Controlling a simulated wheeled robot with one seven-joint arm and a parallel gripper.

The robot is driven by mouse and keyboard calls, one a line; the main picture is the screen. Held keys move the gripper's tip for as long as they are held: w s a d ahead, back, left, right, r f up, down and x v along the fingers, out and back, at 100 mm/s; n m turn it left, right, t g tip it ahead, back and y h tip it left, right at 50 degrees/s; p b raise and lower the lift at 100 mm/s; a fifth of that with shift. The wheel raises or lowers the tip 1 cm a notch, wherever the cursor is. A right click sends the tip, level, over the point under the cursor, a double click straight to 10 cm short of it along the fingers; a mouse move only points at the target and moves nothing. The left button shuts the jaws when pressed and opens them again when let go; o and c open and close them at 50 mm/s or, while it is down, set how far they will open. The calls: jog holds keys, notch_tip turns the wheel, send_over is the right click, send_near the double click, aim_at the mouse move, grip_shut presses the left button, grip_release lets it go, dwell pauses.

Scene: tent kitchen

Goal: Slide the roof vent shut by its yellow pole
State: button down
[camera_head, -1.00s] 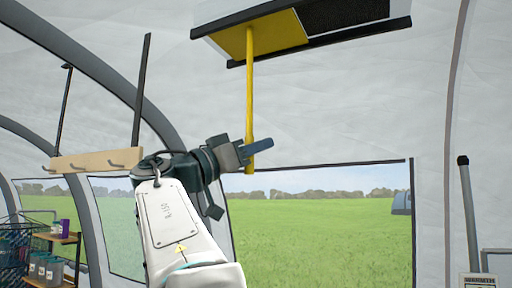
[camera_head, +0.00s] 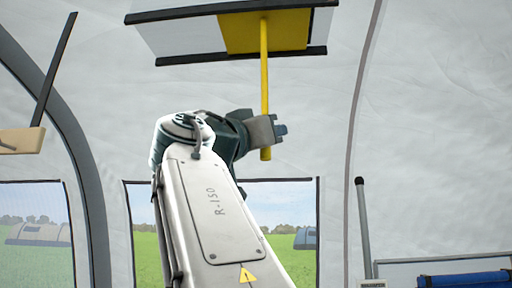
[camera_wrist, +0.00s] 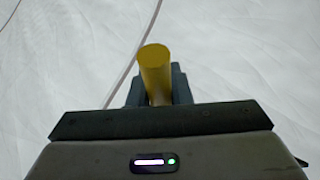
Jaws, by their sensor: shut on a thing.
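The roof vent has two dark rails (camera_head: 240,56) overhead. The left part between the rails is pale and bare (camera_head: 180,37). The yellow pole (camera_head: 264,80) hangs straight down from the panel. My gripper (camera_head: 268,131) is shut on the pole near its lower end, with a short stub showing below. The wrist view shows the pole (camera_wrist: 155,70) between my dark fingers.
A window (camera_head: 300,265) onto grass lies behind my arm. A wooden hook rail (camera_head: 20,141) is at the left. The air around the pole looks clear.

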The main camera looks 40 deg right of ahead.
jog(key=shift+s+d, duration=0.75)
jog(key=shift+s, duration=0.15)
jog(key=c, duration=1.5)
grip_release()
jog(key=shift+s, duration=0.1)
jog(key=shift+o, duration=0.9)
jog(key=shift+s+d, duration=0.15)
jog(key=b+v, duration=0.5)
jog(key=v, duration=0.9)
jog(key=shift+b, duration=0.3)
